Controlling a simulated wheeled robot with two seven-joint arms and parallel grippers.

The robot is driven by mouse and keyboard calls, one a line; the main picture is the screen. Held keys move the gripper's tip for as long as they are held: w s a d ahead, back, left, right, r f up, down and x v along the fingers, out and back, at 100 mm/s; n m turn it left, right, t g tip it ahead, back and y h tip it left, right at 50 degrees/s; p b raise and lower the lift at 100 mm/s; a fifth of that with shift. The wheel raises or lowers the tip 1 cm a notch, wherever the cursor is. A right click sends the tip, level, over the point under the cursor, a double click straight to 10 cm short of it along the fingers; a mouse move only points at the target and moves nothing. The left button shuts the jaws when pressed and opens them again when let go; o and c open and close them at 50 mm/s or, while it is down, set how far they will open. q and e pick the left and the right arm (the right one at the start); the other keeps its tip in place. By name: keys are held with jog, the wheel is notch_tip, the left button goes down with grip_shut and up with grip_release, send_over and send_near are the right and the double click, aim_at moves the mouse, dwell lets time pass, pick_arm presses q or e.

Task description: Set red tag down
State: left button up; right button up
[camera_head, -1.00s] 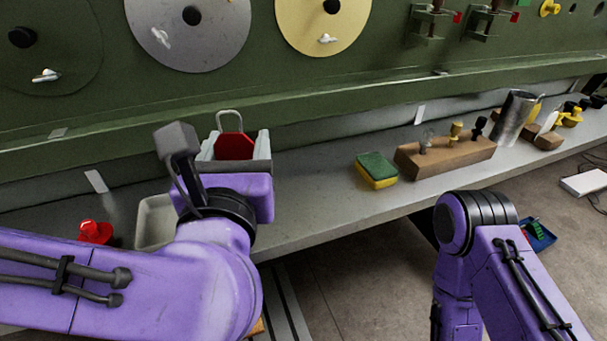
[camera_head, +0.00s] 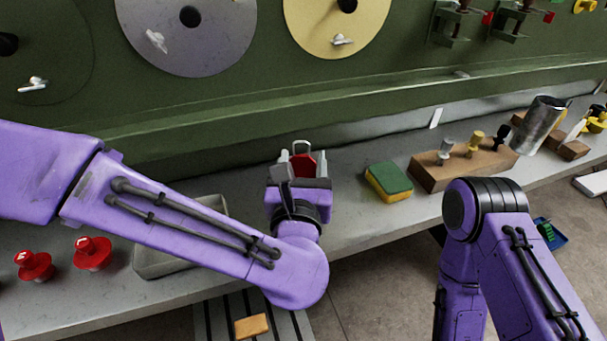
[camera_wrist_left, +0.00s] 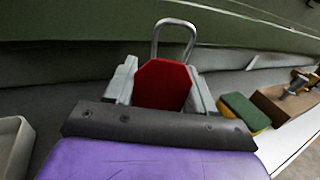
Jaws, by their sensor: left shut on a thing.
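The red tag (camera_head: 302,164) is a red plate with cut corners and a grey wire loop at its top. It also shows in the left wrist view (camera_wrist_left: 162,85), between the two pale grey fingers. My left gripper (camera_head: 299,161) is shut on the tag and holds it over the grey shelf (camera_head: 345,215), near the green wall. The tag's lower edge is hidden behind the gripper body, so I cannot tell whether it touches the shelf. My right arm shows at the right, but its gripper is out of view.
A green and yellow sponge (camera_head: 388,182) lies right of the left gripper. A wooden block (camera_head: 462,166) with several pegs stands farther right, near a metal cup (camera_head: 541,125). A grey tray (camera_head: 160,257) and two red knobbed pieces (camera_head: 92,253) are at the left.

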pick_arm(q)
jog(key=f, duration=0.3)
jog(key=shift+w+d+f, duration=0.15)
jog(key=shift+w+f, duration=0.15)
jog(key=shift+f, duration=0.1)
jog(key=shift+f+b, duration=0.3)
jog(key=shift+b, duration=0.1)
jog(key=o, duration=1)
jog(key=shift+r, duration=0.1)
